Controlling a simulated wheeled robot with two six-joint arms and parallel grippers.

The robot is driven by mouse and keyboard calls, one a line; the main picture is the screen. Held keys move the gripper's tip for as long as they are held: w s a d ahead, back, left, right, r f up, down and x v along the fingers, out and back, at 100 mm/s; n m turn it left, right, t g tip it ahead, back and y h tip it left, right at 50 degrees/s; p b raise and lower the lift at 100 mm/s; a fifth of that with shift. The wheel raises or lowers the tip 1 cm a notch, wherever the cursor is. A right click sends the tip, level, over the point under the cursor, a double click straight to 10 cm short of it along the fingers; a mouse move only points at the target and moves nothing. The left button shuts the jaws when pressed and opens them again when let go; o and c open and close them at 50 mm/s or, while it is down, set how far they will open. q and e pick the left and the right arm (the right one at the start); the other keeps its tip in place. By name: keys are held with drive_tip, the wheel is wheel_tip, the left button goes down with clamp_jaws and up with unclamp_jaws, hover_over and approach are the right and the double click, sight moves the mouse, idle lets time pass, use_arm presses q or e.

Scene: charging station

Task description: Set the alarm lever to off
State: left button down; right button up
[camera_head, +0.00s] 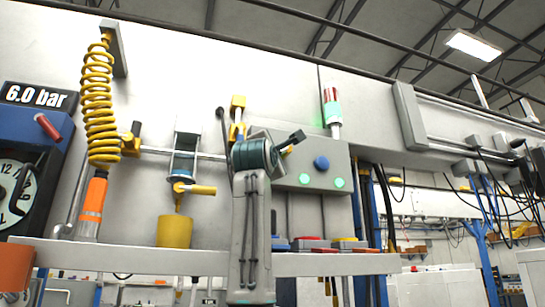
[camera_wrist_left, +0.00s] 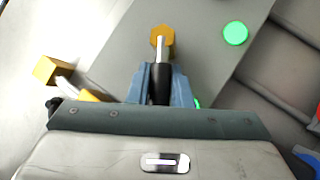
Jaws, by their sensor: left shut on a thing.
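The alarm lever is a black handle (camera_wrist_left: 160,88) on an orange hexagonal hub (camera_wrist_left: 162,42), seen in the left wrist view at the face of a grey control box. My left gripper (camera_wrist_left: 161,78) has its two blue-grey fingers closed around the black handle. In the head view my left gripper (camera_head: 293,142) reaches in front of the upper left part of the grey control box (camera_head: 312,152). The lever is largely hidden there behind my gripper. My right gripper is in neither view.
Left are a yellow-handled valve (camera_head: 195,189), a yellow coiled hose (camera_head: 98,95) and a gauge marked 6.0 bar (camera_head: 17,190). A ledge (camera_head: 150,258) runs below.

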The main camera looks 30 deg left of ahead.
use_arm(q)
drive_tip(key=shift+w+d+f+n+y, duration=0.1)
drive_tip(key=shift+w+f+n+y, duration=0.1)
drive_tip(key=shift+f+n+y, duration=0.35)
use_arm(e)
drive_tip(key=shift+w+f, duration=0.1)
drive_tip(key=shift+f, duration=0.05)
use_arm(q)
drive_tip(key=shift+r+n, duration=0.2)
drive_tip(key=shift+n, duration=0.15)
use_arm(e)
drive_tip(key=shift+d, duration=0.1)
use_arm(q)
drive_tip(key=c, duration=1.3)
unclamp_jaws()
drive_tip(key=shift+s, duration=0.1)
drive_tip(key=b+v, duration=0.5)
drive_tip(key=v, duration=0.5)
drive_tip(key=shift+s+f+b, duration=0.25)
drive_tip(key=shift+b, duration=0.05)
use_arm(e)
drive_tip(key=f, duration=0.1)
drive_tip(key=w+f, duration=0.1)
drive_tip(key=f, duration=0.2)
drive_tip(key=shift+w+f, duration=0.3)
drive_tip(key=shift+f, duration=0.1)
use_arm(q)
drive_tip(key=shift+d, duration=0.15)
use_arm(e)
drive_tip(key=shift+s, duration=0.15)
